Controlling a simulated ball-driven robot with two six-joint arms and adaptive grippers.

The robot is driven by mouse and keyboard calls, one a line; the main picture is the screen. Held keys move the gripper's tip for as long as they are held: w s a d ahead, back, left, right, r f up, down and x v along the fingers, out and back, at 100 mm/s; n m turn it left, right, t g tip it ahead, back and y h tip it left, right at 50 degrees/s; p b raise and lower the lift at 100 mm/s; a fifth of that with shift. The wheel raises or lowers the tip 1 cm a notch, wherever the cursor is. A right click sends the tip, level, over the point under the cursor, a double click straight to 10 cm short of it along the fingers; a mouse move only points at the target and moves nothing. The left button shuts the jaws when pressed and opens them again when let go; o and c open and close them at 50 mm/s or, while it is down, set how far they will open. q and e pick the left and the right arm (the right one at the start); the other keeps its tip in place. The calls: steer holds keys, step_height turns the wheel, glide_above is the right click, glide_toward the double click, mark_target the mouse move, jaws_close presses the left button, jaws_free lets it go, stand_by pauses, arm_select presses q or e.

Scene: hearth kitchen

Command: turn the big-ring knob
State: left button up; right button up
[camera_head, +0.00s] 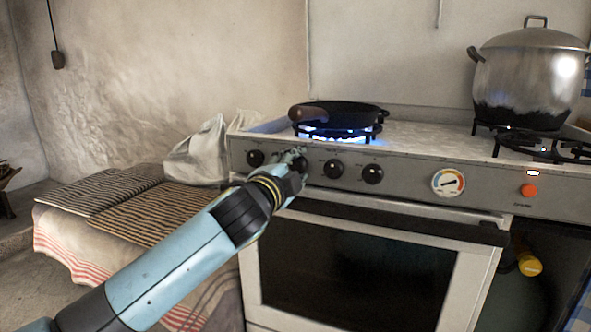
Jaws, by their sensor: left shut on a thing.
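A row of black knobs runs along the grey front panel of the stove (407,182). My left gripper (296,161) is shut on the second knob from the left (300,165), which it partly hides. The leftmost knob (256,158) is beside the gripper, and the third knob (333,169) and fourth knob (372,174) are free to its right. The labels are too small to tell which is the big-ring knob. A blue flame (335,139) burns under a dark pan (345,114) on the left ring. My right gripper is not in view.
A large steel pot (530,80) stands on the right ring, with no flame seen there. A dial (448,182) and an orange light (528,190) sit on the panel's right. The oven door (360,280) is below. Striped cloths (140,215) and a white bag (200,152) lie left.

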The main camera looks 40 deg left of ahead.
arm_select(q)
steer(key=shift+f+n, duration=0.1)
steer(key=shift+n, duration=0.7)
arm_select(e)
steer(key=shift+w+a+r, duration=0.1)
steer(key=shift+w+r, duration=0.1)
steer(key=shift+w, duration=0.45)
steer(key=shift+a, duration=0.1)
arm_select(q)
steer(key=o, duration=1.1)
steer(key=shift+a, duration=0.1)
steer(key=shift+o, duration=0.2)
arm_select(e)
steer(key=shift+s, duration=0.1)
arm_select(q)
steer(key=shift+s, duration=0.15)
